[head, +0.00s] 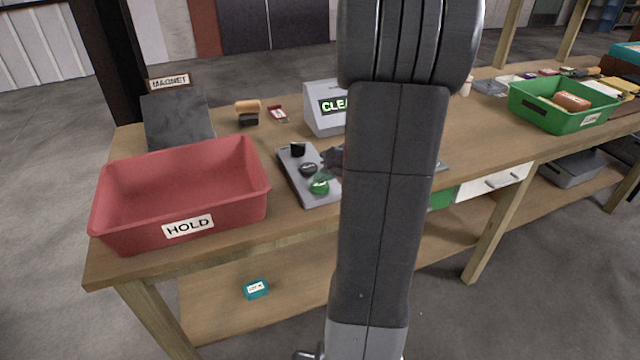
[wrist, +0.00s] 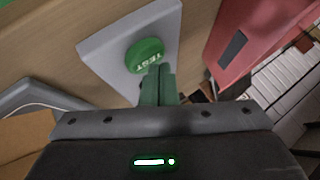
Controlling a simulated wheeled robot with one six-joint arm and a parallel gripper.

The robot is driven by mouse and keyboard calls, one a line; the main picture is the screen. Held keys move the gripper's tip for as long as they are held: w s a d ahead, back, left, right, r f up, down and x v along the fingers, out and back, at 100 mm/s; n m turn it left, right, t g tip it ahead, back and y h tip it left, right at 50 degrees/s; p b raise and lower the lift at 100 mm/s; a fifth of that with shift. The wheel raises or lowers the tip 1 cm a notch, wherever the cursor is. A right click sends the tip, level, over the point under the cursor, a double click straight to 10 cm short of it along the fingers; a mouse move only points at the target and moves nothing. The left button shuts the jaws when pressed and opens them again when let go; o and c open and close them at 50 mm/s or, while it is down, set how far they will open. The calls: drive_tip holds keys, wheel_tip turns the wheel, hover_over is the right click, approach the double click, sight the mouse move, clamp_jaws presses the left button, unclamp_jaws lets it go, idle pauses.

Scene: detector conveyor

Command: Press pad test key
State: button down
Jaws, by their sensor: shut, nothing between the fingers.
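The green TEST key (wrist: 145,55) is a round button on a grey control pad (wrist: 104,47) in the wrist view. In the head view the key (head: 319,187) sits at the near end of the pad (head: 322,200), with two dark controls behind it. My gripper (wrist: 158,72) is shut and empty. Its fingertips are at the edge of the key in the wrist view; I cannot tell if they touch it. In the head view my gripper (head: 328,165) is over the pad's right side, partly hidden by my arm.
A red HOLD bin (head: 180,195) stands left of the pad on the wooden bench (head: 215,240). A grey display box (head: 322,100) reading "CLEA…" is behind the pad, partly covered by my arm. A green bin (head: 550,115) is at the right.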

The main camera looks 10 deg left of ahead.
sight(324, 186)
drive_tip(key=shift+r, duration=0.5)
drive_tip(key=shift+r+p, duration=1.45)
drive_tip(key=shift+r, duration=1.05)
drive_tip(key=shift+f, duration=0.1)
drive_tip(key=shift+f+b, duration=0.6)
drive_tip(key=shift+f, duration=0.25)
drive_tip(key=p, duration=0.3)
drive_tip(key=shift+r, duration=0.1)
drive_tip(key=shift+p, duration=0.6)
